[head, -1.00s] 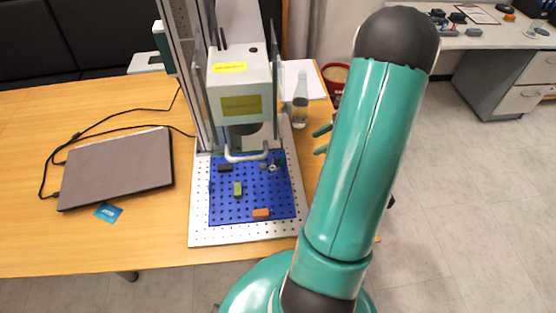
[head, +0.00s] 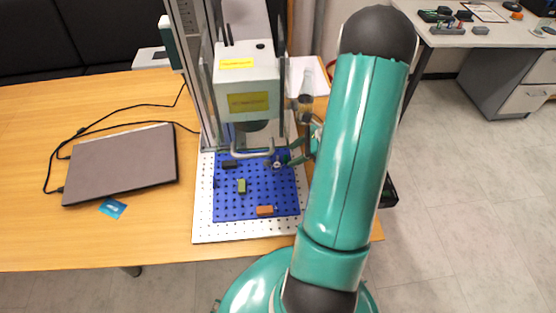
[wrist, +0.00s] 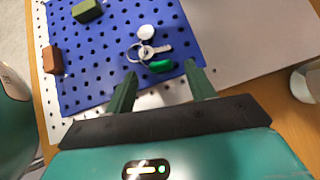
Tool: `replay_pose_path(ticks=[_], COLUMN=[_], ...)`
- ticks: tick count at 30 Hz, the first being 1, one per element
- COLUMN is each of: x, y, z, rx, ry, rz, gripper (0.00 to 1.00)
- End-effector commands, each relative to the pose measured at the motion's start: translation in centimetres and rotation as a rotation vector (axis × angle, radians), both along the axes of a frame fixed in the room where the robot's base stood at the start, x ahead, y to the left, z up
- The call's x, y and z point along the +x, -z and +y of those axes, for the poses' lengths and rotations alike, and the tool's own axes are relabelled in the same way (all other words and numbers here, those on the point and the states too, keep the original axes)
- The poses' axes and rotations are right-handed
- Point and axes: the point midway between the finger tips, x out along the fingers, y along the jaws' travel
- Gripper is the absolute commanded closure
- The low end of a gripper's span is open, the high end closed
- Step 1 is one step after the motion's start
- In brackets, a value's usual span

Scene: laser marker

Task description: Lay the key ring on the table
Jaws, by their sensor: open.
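The key ring (wrist: 147,52) lies on the blue perforated plate (wrist: 97,62) in the wrist view, with a silver key, a round white tag and a green piece by it. In the head view the key ring (head: 277,165) is small at the plate's upper right. My gripper (wrist: 160,72) is open and empty, with its two green fingers on either side of the green piece's near side and the ring just beyond the tips. In the head view my gripper (head: 296,152) is partly hidden by my arm. Whether the fingers touch the plate cannot be told.
The marker's head (head: 246,88) stands over the plate's far edge. Green (head: 242,186), orange (head: 265,210) and dark (head: 229,164) blocks sit on the plate. A bottle (head: 305,104) stands behind my gripper.

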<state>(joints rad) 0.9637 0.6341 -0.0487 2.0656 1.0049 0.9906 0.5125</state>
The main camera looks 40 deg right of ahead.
Motion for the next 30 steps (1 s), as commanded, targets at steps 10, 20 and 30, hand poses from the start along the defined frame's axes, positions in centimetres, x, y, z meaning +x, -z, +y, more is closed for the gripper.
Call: replay_pose_path(ticks=[10, 20, 30], x=[1.15, 1.14, 1.15], y=[1.53, 1.51, 1.22], z=[1.13, 1.11, 1.09], rx=[-0.001, 0.000, 0.000], ry=[0.000, 0.001, 0.000], rz=[-0.001, -0.001, -0.002], gripper=[0.45, 0.96, 1.00])
